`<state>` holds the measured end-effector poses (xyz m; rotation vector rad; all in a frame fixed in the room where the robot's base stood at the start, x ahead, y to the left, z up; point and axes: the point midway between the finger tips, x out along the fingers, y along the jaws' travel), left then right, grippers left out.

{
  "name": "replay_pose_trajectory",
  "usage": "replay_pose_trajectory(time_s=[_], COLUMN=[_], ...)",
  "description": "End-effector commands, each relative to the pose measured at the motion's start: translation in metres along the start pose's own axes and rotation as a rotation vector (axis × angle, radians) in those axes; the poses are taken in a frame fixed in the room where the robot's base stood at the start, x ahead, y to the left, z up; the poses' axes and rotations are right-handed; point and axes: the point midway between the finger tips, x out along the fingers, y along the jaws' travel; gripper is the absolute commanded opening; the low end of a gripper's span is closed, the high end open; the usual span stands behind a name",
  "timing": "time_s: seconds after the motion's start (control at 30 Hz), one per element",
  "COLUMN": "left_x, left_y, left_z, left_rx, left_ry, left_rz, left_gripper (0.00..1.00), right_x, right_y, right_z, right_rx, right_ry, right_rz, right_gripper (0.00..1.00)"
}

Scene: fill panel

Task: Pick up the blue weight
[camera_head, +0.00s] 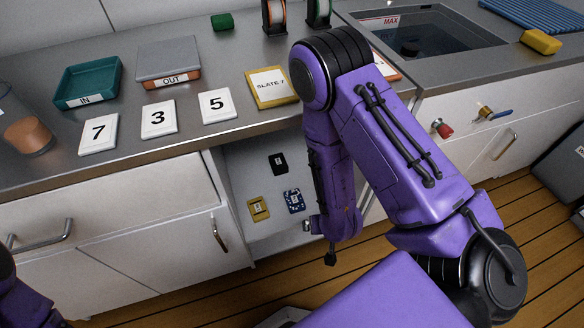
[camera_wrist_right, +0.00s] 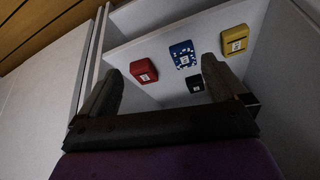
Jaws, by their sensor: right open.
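The blue weight (camera_head: 294,200) has white speckles and a white label. It lies on the floor of the open cabinet under the counter, right of a yellow weight (camera_head: 258,208) and in front of a black weight (camera_head: 278,163). In the right wrist view the blue weight (camera_wrist_right: 183,53) stands between a red weight (camera_wrist_right: 143,70) and the yellow weight (camera_wrist_right: 235,40), with the black weight (camera_wrist_right: 195,84) below. My right gripper (camera_wrist_right: 163,67) is open and empty, pointing into the cabinet, apart from the blue weight. The red weight is hidden in the head view. My left gripper is out of view.
Cabinet side walls (camera_wrist_right: 280,75) and the counter edge (camera_head: 180,145) bound the opening. On the counter are a teal IN tray (camera_head: 88,100), a grey OUT tray (camera_head: 170,82), number cards (camera_head: 158,118), a slate card (camera_head: 270,98) and a sink (camera_head: 430,45).

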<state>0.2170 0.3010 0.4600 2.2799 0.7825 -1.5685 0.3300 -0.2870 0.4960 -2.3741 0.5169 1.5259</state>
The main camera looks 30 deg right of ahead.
Motion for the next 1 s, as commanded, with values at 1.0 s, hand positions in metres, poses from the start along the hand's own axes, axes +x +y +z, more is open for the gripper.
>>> replay_pose_trajectory(time_s=[1.0], left_x=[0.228], left_y=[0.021], left_z=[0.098], left_rx=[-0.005], left_ry=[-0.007], left_rz=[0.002], left_gripper=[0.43], right_x=[0.200], right_y=[-0.046], right_z=[-0.095], right_rx=[-0.206], right_ry=[0.100], right_rz=[-0.068], right_gripper=[0.99])
